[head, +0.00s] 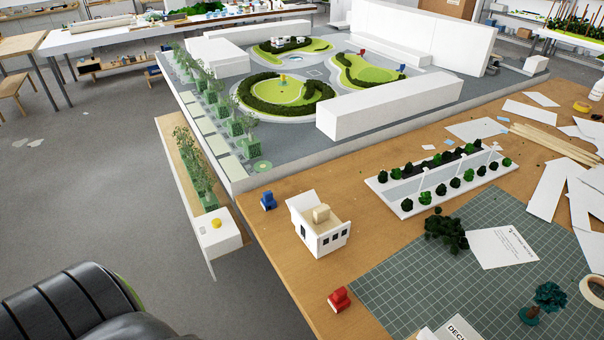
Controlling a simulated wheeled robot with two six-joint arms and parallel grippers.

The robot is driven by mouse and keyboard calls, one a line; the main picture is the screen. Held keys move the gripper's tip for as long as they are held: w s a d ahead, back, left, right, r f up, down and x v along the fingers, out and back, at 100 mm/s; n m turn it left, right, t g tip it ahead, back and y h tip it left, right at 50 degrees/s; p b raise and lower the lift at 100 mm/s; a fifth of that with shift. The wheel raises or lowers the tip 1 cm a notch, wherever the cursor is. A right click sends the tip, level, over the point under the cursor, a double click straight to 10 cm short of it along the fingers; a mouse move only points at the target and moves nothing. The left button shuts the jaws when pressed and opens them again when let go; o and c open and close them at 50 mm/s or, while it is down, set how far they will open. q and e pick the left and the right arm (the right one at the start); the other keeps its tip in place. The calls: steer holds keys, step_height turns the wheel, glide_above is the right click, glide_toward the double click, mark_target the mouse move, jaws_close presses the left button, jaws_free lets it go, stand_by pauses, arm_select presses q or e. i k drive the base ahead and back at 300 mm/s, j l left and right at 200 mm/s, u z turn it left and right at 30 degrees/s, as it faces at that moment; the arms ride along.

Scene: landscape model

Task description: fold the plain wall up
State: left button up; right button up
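A large plain white panel (425,35) stands upright along the back right of the landscape model. A small white card house (322,240) stands on the wooden table in front of the model. Its top is open, its front has dark windows, and a tan block shows inside. I cannot tell which of these surfaces is the plain wall of the task, nor whether a wall of the house lies folded down. Neither of my grippers is in view. Only a black ribbed part of my own body shows at the bottom left, well apart from the house.
A blue toy (268,200) and a red toy (339,299) stand near the house. A planter tray (383,184) and a green cutting mat (400,290) lie to the right. Card sheets and wood strips crowd the right. A ledge with trees (220,238) sits beside the model.

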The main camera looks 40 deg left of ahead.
mark_target(304, 201)
steer(key=i+j, duration=0.1)
steer(key=j, duration=0.4)
steer(key=j+u, duration=0.1)
steer(key=j, duration=0.45)
steer(key=i+j, duration=0.15)
steer(key=j, duration=0.35)
steer(key=i+j+u, duration=0.1)
steer(key=j, duration=0.4)
steer(key=z, duration=0.25)
steer(key=j+z, duration=0.3)
steer(key=k+j+z, duration=0.15)
steer(key=j+z, duration=0.15)
steer(key=k+j+z, duration=0.15)
steer(key=j+z, duration=0.15)
steer(key=j, duration=0.15)
steer(key=k+j+z, duration=0.15)
steer(key=j+z, duration=0.15)
